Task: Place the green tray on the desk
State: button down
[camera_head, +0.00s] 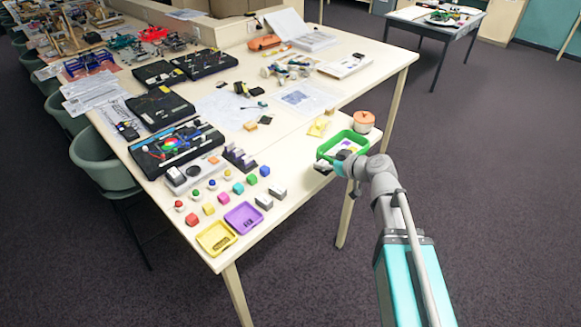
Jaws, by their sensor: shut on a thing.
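The green tray (326,146) is at the right edge of the near desk (300,172), with a yellow and a dark item showing inside it. My gripper (342,160) is shut on the tray's near right side. The wrist and gripper hide part of that side. I cannot tell whether the tray rests on the desk or hangs just above it.
A yellow tray (216,238) and a purple tray (243,217) lie at the desk's near corner, beside several small coloured blocks. A round orange-topped container (363,121) stands just behind the green tray. Left of the green tray, some desk surface is bare.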

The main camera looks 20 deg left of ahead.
jog(key=w+d+b+x, duration=0.1)
jog(key=b+x, duration=0.3)
jog(key=x, duration=0.5)
jog(key=b, duration=0.4)
send_over(296, 175)
jog(key=d, duration=0.1)
jog(key=f, duration=0.4)
jog(key=shift+s+d+f, duration=0.1)
jog(key=shift+s+f, duration=0.3)
jog(key=shift+w+a+f+b, duration=0.1)
jog(key=shift+a+f+b, duration=0.15)
jog(key=shift+a+b, duration=0.05)
jog(key=shift+f, duration=0.15)
jog(key=shift+w+a+f+b, duration=0.35)
jog(key=shift+f+b, duration=0.15)
jog(key=shift+b, duration=0.15)
jog(key=shift+s+f+b, duration=0.1)
jog(key=shift+f+b, duration=1.25)
jog(key=shift+f, duration=0.05)
